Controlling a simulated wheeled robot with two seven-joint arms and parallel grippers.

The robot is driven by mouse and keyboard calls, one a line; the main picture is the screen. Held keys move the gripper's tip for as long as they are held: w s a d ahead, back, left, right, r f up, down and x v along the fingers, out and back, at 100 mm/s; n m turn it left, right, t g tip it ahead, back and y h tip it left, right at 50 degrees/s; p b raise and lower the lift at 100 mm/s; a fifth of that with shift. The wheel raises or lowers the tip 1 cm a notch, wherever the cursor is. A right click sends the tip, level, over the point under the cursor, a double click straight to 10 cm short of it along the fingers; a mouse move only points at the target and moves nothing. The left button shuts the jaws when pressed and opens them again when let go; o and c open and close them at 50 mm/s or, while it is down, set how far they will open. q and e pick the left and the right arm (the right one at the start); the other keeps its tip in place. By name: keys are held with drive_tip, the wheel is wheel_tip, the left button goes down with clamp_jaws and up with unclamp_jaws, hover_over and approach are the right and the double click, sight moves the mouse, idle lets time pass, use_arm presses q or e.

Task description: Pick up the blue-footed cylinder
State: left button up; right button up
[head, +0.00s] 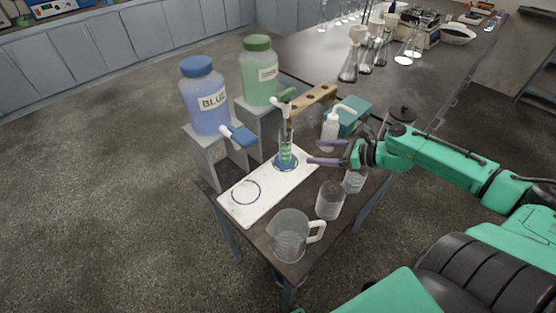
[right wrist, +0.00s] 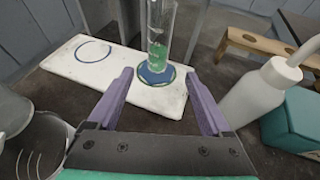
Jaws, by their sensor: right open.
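The blue-footed cylinder (head: 286,151) is a clear graduated cylinder with green liquid in it. It stands upright on its blue foot at the far right end of a white board (head: 262,199). In the right wrist view the cylinder (right wrist: 158,45) stands ahead of the fingers, its top cut off by the frame edge. My right gripper (head: 327,152) is open and empty, with its purple fingers pointing at the cylinder from the right. In the right wrist view the gripper (right wrist: 158,88) has its fingertips spread to either side of the foot. My left gripper is not in view.
A blue-lidded bottle (head: 204,100) and a green-lidded bottle (head: 259,75) stand on grey stands behind the board. A white wash bottle (head: 330,131) and a wooden rack (head: 314,97) are close behind the gripper. Beakers (head: 330,199) and a jug (head: 289,236) stand in front.

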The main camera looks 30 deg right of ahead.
drive_tip(key=b, duration=1)
approach(278, 157)
drive_tip(key=shift+w+a+r, duration=0.3)
drive_tip(key=shift+w+r, duration=0.1)
drive_tip(key=shift+w, duration=0.1)
drive_tip(key=shift+w+a+r, duration=0.25)
drive_tip(key=shift+w+r, duration=0.1)
drive_tip(key=shift+w, duration=0.15)
drive_tip(key=shift+w+a+r+p, duration=0.15)
drive_tip(key=shift+w+r+p, duration=0.1)
drive_tip(key=shift+p, duration=0.1)
drive_tip(key=shift+x, duration=1.05)
drive_tip(key=x, duration=0.5)
drive_tip(key=shift+s+a+f, duration=0.15)
drive_tip(key=shift+s, duration=0.05)
clamp_jaws()
drive_tip(key=shift+s, duration=0.1)
